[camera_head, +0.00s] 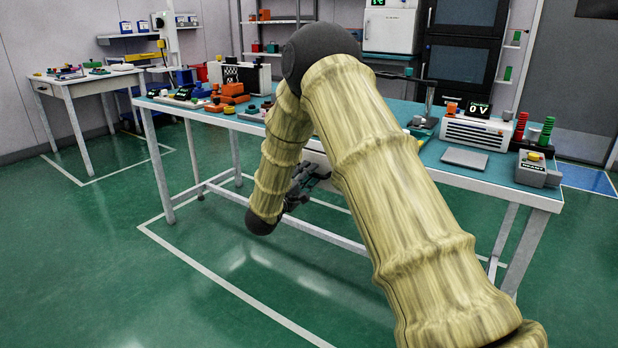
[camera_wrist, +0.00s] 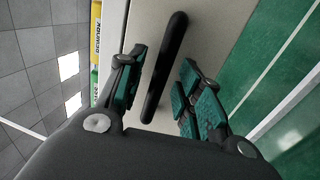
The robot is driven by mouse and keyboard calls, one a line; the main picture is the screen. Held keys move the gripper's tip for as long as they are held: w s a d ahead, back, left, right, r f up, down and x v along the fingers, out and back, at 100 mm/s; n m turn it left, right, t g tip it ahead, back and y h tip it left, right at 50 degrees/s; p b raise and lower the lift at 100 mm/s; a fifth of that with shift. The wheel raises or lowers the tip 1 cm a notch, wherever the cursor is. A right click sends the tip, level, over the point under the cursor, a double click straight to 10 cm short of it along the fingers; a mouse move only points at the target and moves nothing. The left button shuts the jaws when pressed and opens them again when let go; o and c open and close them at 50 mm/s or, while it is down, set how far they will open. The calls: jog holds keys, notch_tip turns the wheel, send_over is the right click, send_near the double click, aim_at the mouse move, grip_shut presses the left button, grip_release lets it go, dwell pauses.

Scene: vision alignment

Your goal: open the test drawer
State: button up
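The test drawer's pale front (camera_wrist: 215,40) fills the upper middle of the wrist view, with a long black bar handle (camera_wrist: 165,65) on it. My gripper (camera_wrist: 162,88) is open, one teal-padded finger on each side of the handle. Gaps show between handle and fingers; I cannot tell the exact depth between them. In the head view my gripper (camera_head: 303,183) is at the front of the workbench, below its top. A bit of the pale drawer front (camera_head: 316,158) shows there; my arm hides most of it. The drawer appears closed.
The teal-topped workbench (camera_head: 440,160) carries orange parts (camera_head: 232,90), a meter reading 0 V (camera_head: 478,112) and a grey box with a yellow button (camera_head: 537,170). A bench rail (camera_head: 330,236) runs below my gripper. The green floor (camera_head: 250,275) in front is clear.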

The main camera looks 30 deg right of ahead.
jog(key=shift+w+d, duration=0.1)
jog(key=shift+d, duration=0.2)
jog(key=shift+c, duration=0.3)
grip_shut()
jog(key=shift+a+r, duration=0.1)
